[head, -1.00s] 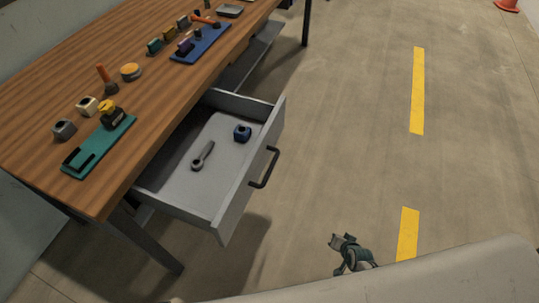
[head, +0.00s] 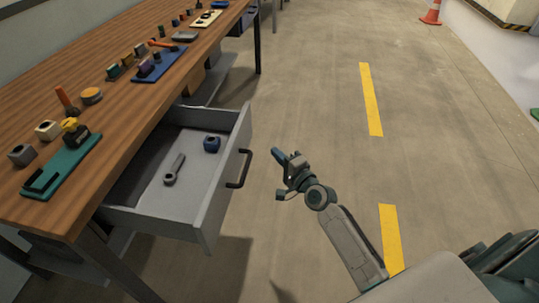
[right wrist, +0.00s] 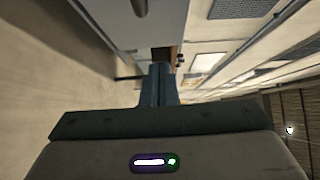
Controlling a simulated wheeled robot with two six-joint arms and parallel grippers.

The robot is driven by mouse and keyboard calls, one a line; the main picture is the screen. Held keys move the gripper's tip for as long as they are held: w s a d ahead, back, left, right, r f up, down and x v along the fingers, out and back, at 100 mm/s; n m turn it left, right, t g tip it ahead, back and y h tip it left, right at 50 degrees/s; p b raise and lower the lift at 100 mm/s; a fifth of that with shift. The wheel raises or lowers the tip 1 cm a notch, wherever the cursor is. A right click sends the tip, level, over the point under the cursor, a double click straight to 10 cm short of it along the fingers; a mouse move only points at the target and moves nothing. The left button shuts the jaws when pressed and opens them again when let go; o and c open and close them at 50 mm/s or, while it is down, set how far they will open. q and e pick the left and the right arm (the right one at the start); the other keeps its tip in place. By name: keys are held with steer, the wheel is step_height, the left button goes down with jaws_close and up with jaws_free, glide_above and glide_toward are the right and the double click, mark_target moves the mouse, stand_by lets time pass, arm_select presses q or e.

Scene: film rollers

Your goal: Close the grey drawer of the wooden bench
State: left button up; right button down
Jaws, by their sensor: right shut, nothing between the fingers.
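The grey drawer (head: 208,215) of the wooden bench (head: 95,190) is pulled out, with its dark bar handle (head: 240,168) on the front. A grey wrench-like tool (head: 173,170) and a blue block-like part (head: 212,144) lie inside it. My right gripper (head: 277,172) is to the right of the drawer front, apart from the handle. In the right wrist view its fingers (right wrist: 160,78) are together and empty, and the pale drawer front (right wrist: 140,20) shows beyond them. My left gripper is not in view.
On the bench top are a teal tray (head: 62,165), a blue tray (head: 160,66) and several small parts. The concrete floor with yellow stripes (head: 371,100) is free to the right. An orange cone (head: 432,13) stands far off.

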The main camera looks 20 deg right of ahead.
glide_toward(244, 132)
steer(key=w+d, duration=0.2)
steer(key=w, duration=0.2)
steer(key=shift+w+a+f, duration=0.2)
steer(key=shift+w+a, duration=0.5)
steer(key=shift+a, duration=0.3)
steer(key=shift+w+a, duration=0.25)
steer(key=shift+a, duration=0.2)
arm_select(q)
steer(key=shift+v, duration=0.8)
